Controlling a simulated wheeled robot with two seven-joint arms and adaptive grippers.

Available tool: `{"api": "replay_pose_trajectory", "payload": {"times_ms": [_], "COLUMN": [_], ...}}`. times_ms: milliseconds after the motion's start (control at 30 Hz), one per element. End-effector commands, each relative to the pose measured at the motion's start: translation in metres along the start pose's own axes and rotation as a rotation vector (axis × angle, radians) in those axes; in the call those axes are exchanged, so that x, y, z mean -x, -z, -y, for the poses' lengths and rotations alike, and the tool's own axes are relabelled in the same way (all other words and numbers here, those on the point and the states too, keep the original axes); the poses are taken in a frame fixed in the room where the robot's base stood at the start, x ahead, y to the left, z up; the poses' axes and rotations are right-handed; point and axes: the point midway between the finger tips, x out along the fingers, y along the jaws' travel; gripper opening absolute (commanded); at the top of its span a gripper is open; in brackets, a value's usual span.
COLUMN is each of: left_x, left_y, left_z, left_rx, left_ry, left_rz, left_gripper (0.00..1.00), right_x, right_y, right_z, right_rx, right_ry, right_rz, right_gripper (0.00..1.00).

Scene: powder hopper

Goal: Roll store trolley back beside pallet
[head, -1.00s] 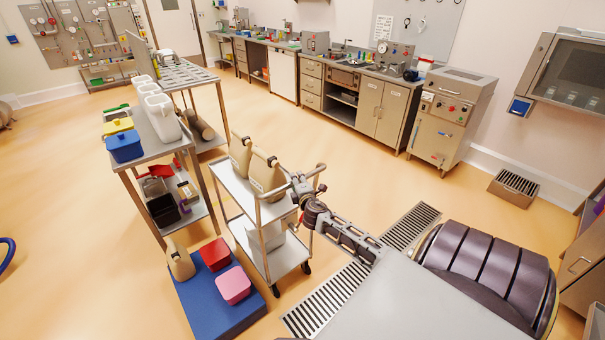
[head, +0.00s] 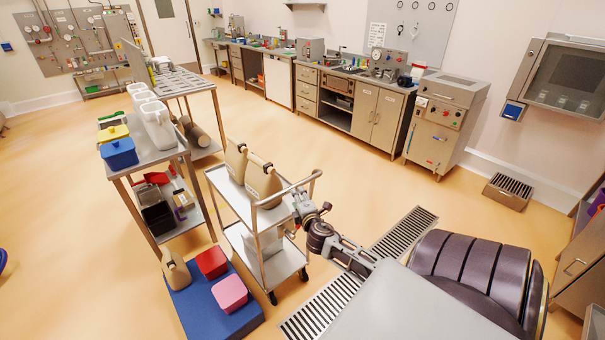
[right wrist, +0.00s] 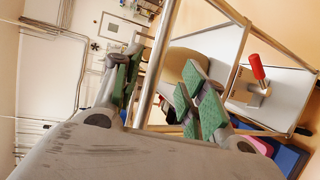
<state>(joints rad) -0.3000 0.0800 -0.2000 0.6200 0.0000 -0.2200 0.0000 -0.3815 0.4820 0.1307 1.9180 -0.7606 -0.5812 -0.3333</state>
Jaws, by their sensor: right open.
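My right gripper (head: 303,203) is just below and in front of the handle in the head view. In the right wrist view, its green-padded fingers (right wrist: 165,92) are apart, with a metal trolley bar (right wrist: 156,62) showing between and behind them; contact cannot be told. A red-handled part (right wrist: 257,68) shows on the trolley. My left gripper is not in view.
A steel shelf table (head: 165,152) with white containers stands left of the trolley. A floor grate (head: 325,306) runs right of it. The floor behind is clear.

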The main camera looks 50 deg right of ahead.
Motion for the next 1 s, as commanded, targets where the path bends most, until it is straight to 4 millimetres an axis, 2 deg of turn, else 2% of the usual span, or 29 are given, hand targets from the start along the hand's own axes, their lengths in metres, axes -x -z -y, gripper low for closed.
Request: {"api": "replay_pose_trajectory", "payload": {"times_ms": [200, 433, 1000], "left_x": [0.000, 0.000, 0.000], "left_y": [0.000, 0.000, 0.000], "left_z": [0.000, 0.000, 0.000], "left_rx": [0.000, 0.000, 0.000], "left_ry": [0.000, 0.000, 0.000], "left_rz": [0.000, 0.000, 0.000], "left_gripper": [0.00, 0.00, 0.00], "right_x": [0.021, 0.035, 0.039], "right_y": [-0.001, -0.001, -0.001], "right_z": [0.001, 0.001, 0.001], "right_rx": [-0.001, 0.001, 0.001], "right_ry": [0.002, 0.001, 0.001], "right_rz": [0.001, 0.002, 0.001], "right_gripper": [0.42, 0.42, 0.42]}}
